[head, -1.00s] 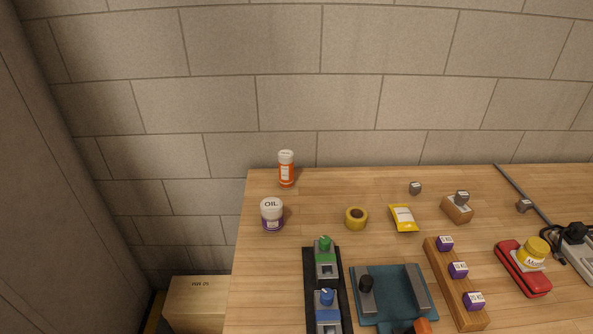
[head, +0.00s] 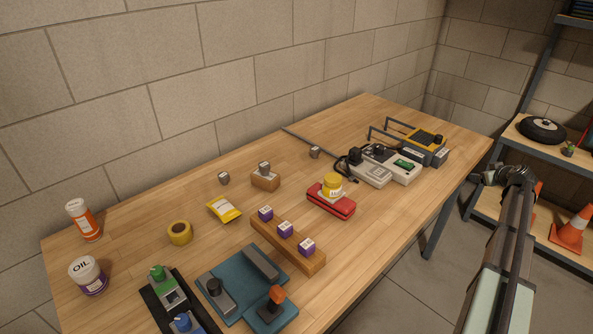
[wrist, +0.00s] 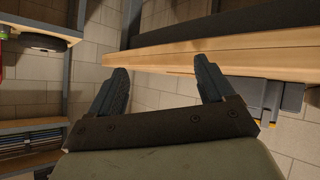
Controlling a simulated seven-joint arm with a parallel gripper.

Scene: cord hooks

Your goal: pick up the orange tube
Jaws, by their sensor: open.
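The orange tube (head: 83,222) has a white cap and a white label. It stands upright at the far left corner of the table in the head view. My gripper shows in the wrist view (wrist: 162,84) with its two dark fingers spread apart and nothing between them. In the head view my arm is at the right, off the table's right side and far from the orange tube. The fingers are hard to make out there. The tube is not in the wrist view.
On the wooden table (head: 380,225), a white OIL jar (head: 88,277) stands close to the tube. Yellow tape (head: 179,233), a yellow packet (head: 224,209) and a teal tray (head: 240,272) lie nearby. A shelf (head: 530,142) and an orange cone (head: 571,228) are at the right.

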